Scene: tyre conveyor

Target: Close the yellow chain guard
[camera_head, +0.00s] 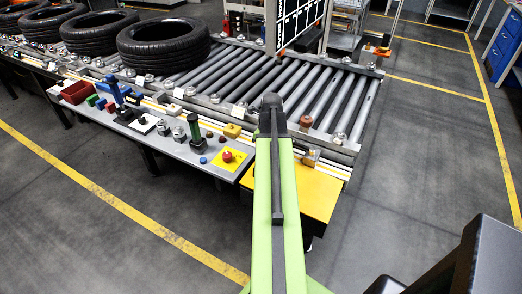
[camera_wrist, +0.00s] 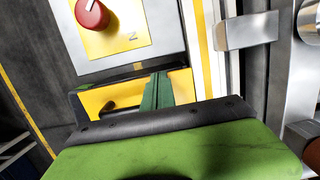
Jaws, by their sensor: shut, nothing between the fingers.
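The yellow chain guard (camera_head: 312,192) is a flat-looking yellow panel at the right end of the control bench, beside the roller conveyor. My arm crosses in front of it and hides its middle. In the wrist view, yellow surfaces of the guard (camera_wrist: 96,102) show just beyond my gripper, with a dark bar near them. My gripper (camera_wrist: 156,92) is shut and empty, its dark green fingers pointing at this yellow area. I cannot tell whether they touch it, or how far open the guard stands. In the head view the fingers are hidden behind the dark arm end.
A red knob on a yellow plate (camera_head: 227,157) sits on the bench left of the guard; the knob (camera_wrist: 91,14) also shows in the wrist view. Small blocks and posts crowd the bench. Several tyres (camera_head: 163,42) lie on the rollers. The floor at right is clear.

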